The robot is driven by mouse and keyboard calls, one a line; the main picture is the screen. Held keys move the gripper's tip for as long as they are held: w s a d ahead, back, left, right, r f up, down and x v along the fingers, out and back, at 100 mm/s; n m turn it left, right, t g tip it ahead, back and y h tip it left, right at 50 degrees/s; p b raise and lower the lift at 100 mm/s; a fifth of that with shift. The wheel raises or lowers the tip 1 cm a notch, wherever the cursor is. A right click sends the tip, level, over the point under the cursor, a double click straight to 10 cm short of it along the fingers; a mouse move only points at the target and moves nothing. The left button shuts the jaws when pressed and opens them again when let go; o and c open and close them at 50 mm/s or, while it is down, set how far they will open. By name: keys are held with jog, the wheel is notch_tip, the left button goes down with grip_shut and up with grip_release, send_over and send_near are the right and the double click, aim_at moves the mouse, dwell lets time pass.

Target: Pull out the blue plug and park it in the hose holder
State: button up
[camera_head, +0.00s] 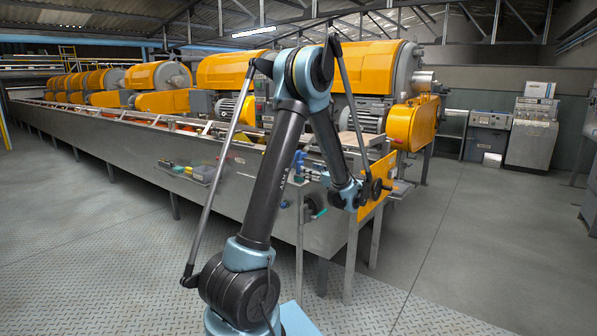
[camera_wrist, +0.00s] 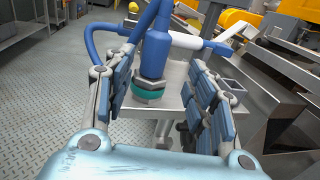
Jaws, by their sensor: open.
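My gripper (camera_wrist: 160,68) is open, with one finger on each side of the plug; I see gaps, and no clear grip. In the head view my arm reaches down to the front end of the machine, where the plug and the fingers are too small or hidden to make out. I cannot identify the hose holder with certainty.
A white and blue bar (camera_wrist: 195,41) lies just behind the plug. A grey metal ledge (camera_wrist: 172,100) is around its base. The long steel trough of the machine (camera_head: 265,180) stands left of my arm, with orange extractors (camera_head: 225,72) above. The plated floor (camera_head: 110,240) in front is clear.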

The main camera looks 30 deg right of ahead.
jog(key=shift+w+a, duration=0.35)
jog(key=shift+w, duration=0.7)
jog(key=shift+w+a, duration=0.35)
jog(key=shift+w, duration=0.65)
jog(key=shift+w+a, duration=0.35)
jog(key=shift+w, duration=0.7)
jog(key=c, duration=1.2)
